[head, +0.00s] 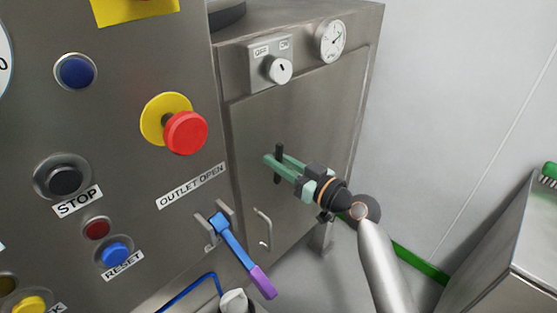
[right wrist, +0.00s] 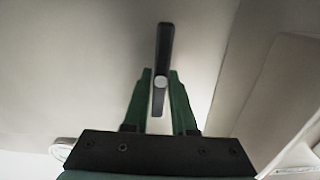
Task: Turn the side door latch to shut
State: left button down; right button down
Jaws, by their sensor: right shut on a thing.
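The side door (head: 245,135) is a flat steel panel on the machine's side face. Its latch (head: 279,149) is a small black bar standing about upright. In the right wrist view the latch (right wrist: 164,45) also stands nearly upright, with a light round pivot. My right gripper (head: 274,161) has green fingers and is shut on the latch. My left gripper is not in view.
Above the door are an OFF/ON switch (head: 279,70) and a dial gauge (head: 331,41). A D-shaped handle (head: 264,229) is low on the door. A blue lever with a purple grip (head: 263,282) juts out below. A steel cabinet (head: 515,250) stands right.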

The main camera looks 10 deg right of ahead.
jog(key=m+p, duration=0.1)
jog(key=m, duration=0.3)
jog(key=shift+d, duration=0.15)
jog(key=m+p, duration=0.1)
jog(key=m, duration=0.3)
jog(key=shift+w+d+m, duration=0.1)
jog(key=shift+w+m, duration=0.05)
jog(key=shift+m, duration=0.15)
jog(key=m+p, duration=0.1)
jog(key=m, duration=0.4)
jog(key=shift+d+f+p, duration=0.1)
jog(key=shift+f+p, duration=0.1)
jog(key=shift+p, duration=0.2)
jog(key=shift+f+m+p, duration=0.15)
jog(key=shift+m+p, duration=0.25)
jog(key=shift+m, duration=1.1)
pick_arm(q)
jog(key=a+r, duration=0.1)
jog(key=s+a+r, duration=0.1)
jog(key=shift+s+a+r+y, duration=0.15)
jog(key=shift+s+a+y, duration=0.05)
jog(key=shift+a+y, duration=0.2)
pick_arm(e)
jog(key=shift+m, duration=0.3)
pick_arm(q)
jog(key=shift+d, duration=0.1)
